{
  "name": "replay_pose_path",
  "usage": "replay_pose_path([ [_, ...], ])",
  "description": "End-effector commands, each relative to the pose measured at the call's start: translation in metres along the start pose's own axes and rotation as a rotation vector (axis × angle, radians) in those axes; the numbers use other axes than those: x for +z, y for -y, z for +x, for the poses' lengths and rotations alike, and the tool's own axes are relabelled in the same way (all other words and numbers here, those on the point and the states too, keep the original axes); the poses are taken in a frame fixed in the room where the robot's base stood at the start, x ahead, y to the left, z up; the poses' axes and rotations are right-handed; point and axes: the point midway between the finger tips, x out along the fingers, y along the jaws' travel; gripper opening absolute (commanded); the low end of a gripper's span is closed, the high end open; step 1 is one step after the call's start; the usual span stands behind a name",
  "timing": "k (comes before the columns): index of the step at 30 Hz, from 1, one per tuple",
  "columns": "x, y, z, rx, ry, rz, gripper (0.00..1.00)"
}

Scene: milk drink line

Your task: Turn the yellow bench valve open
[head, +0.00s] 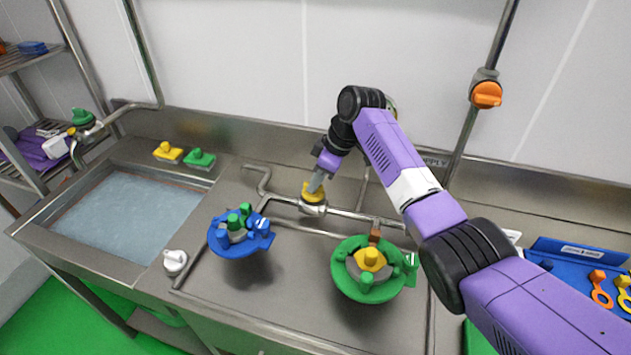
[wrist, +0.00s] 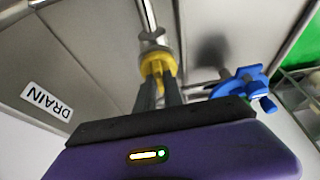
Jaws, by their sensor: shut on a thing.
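The yellow bench valve (head: 312,193) sits on a steel pipe fitting on the bench, in the middle of the head view. It also shows in the wrist view (wrist: 157,66), straight ahead of my fingers. My gripper (head: 318,180) comes down on it from above. In the wrist view my gripper (wrist: 160,88) has its two dark fingers close together on the yellow handle, shut on it. The fingers hide part of the handle. How far the handle is turned I cannot tell.
A blue valve assembly (head: 232,236) and a green one with a yellow top (head: 358,283) stand in front on the bench. A water-filled sink (head: 125,215) is at left. An orange valve (head: 487,94) is on the upright pipe at right. A DRAIN label (wrist: 46,101) shows.

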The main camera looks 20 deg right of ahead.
Motion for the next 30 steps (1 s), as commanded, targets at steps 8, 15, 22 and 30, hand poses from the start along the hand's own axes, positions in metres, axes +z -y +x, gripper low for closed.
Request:
replay_pose_path([
  [8, 0.000, 0.000, 0.000, 0.000, 0.001, -0.001, 0.34],
  [15, 0.000, 0.000, -0.003, 0.001, -0.001, -0.001, 0.34],
  [22, 0.000, -0.001, -0.034, 0.004, -0.002, -0.002, 0.34],
  [30, 0.000, 0.000, -0.070, 0.000, 0.000, -0.002, 0.34],
])
